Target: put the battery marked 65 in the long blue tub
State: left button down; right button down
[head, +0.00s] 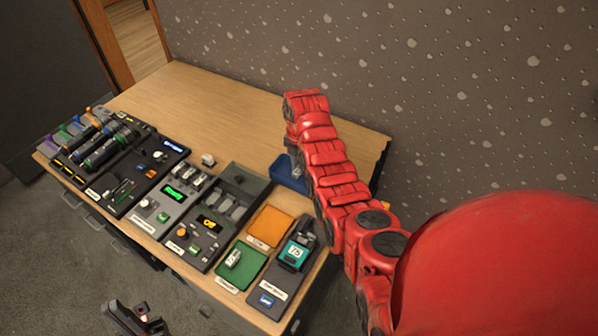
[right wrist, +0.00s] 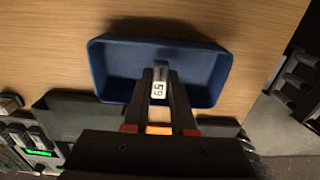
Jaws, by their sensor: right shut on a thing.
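The blue tub (right wrist: 102,75) lies on the wooden table in the right wrist view. In the head view a part of the tub (head: 283,176) shows, and my right arm hides the rest. My right gripper (right wrist: 160,98) is shut on a small light battery (right wrist: 159,88) with a label that reads 65. The battery's far end is over the tub's interior; I cannot tell whether it touches the floor of the tub. My left gripper (head: 140,318) is low at the bottom of the head view, away from the table; its jaws are unclear.
Dark control panels with faders stand along the table's front. An orange pad (head: 270,226), a green pad (head: 241,266) with a battery on it, and a teal device (head: 295,254) are at the right. The table's back left (head: 210,105) is clear.

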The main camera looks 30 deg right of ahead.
aim_at(299, 168)
notch_tip(299, 168, down, 2)
jog(key=shift+f, duration=0.4)
jog(key=shift+f, duration=0.2)
jog(key=c, duration=0.7)
grip_release()
jog(key=shift+c, duration=0.2)
jog(key=shift+r, duration=0.1)
